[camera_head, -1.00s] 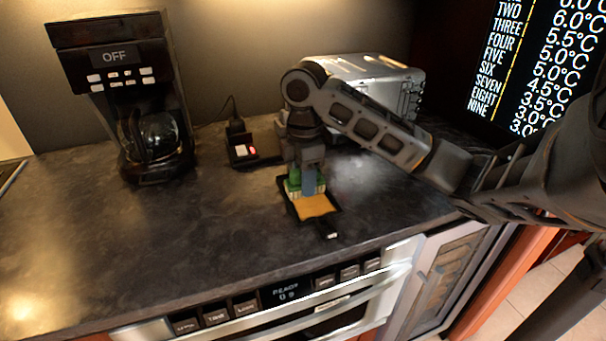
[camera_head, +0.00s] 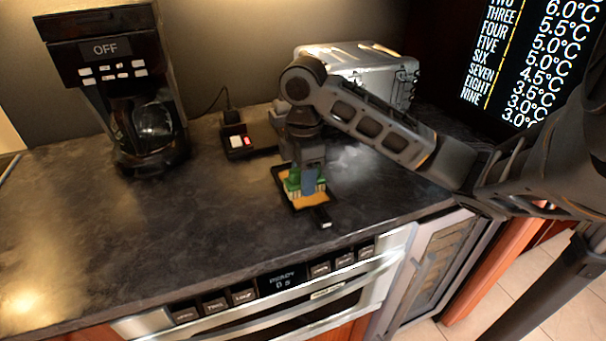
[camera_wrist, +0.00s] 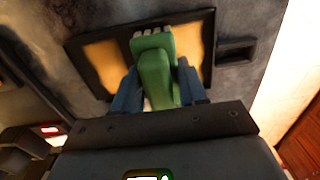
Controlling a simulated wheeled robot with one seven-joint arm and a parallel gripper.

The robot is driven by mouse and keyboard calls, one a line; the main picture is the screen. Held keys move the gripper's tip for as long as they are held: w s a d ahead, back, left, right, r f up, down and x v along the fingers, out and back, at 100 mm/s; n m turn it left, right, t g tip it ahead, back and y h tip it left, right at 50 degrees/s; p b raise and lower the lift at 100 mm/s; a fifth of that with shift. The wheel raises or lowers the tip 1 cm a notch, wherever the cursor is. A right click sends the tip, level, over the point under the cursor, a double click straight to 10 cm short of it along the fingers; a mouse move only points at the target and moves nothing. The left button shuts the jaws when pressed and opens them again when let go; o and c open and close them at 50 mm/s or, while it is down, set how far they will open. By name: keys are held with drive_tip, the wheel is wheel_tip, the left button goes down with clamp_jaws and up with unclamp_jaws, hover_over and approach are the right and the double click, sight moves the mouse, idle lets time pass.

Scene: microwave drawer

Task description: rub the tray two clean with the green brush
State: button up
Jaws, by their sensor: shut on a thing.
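The tray (camera_head: 317,207) is small and dark-rimmed, with an orange-yellow surface inside, and lies on the dark counter. It also shows in the wrist view (camera_wrist: 195,20), with its handle to the right. The green brush (camera_wrist: 155,68) is held between the blue fingers of my gripper (camera_wrist: 155,95), which is shut on it. In the head view my gripper (camera_head: 306,183) points down over the tray, with the brush (camera_head: 292,184) at the tray's surface. Orange shows on both sides of the brush. The gripper hides part of the tray, and I cannot tell whether the bristles touch it.
A coffee maker (camera_head: 118,85) marked OFF stands at the left. The drawer oven (camera_head: 290,300) is below the counter's front edge. The left counter is clear.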

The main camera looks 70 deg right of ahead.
drive_tip(key=shift+s+a+r+p, duration=0.15)
drive_tip(key=shift+s+a+p, duration=0.25)
drive_tip(key=shift+s+a, duration=0.65)
drive_tip(key=shift+w+d, duration=0.1)
drive_tip(key=shift+w, duration=0.05)
drive_tip(key=shift+w+d, duration=0.95)
drive_tip(key=shift+d, duration=0.1)
drive_tip(key=shift+d, duration=0.1)
drive_tip(key=shift+w+d+f, duration=0.25)
drive_tip(key=shift+w+d, duration=0.7)
drive_tip(key=shift+d, duration=0.05)
drive_tip(key=shift+w+d, duration=0.1)
